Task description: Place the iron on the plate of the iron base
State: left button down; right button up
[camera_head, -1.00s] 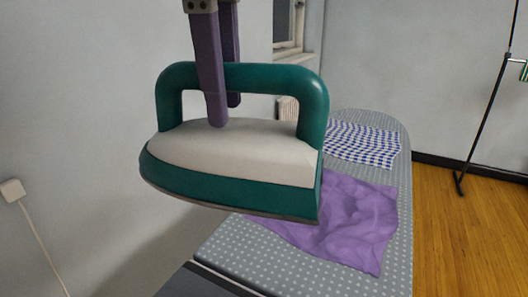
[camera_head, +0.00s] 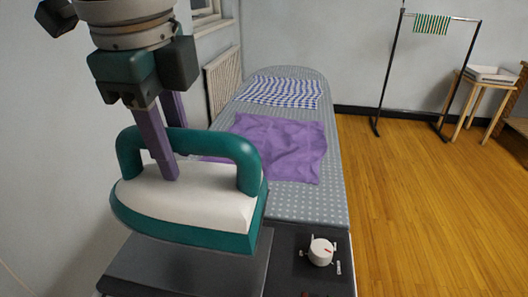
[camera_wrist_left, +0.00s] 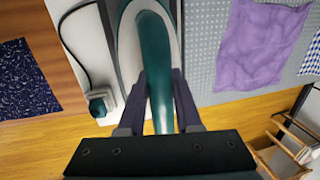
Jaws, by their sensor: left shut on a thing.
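The iron (camera_head: 190,200) has a white top, a teal lower body and a teal arched handle. It is roughly level, over the dark grey plate of the iron base (camera_head: 190,275) at the near end of the ironing board. The iron hides part of that plate, and I cannot tell how large the gap between them is. My left gripper (camera_head: 176,165) is shut on the handle, one finger on each side. In the left wrist view the iron (camera_wrist_left: 153,60) also shows between the fingers. My right gripper is not in view.
A black panel with a white knob (camera_head: 321,252) sits right of the plate. Purple cloth (camera_head: 283,145) and checked cloth (camera_head: 282,92) lie on the dotted ironing board (camera_head: 310,201). A garment rack (camera_head: 388,80) stands at the back right. Wooden floor (camera_head: 420,190) is open to the right.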

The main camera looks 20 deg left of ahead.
aim_at(187, 205)
pick_arm(q)
jog(key=shift+f+b, duration=0.5)
jog(key=shift+f, duration=3.8)
jog(key=shift+f, duration=0.1)
jog(key=c, duration=0.6)
grip_release()
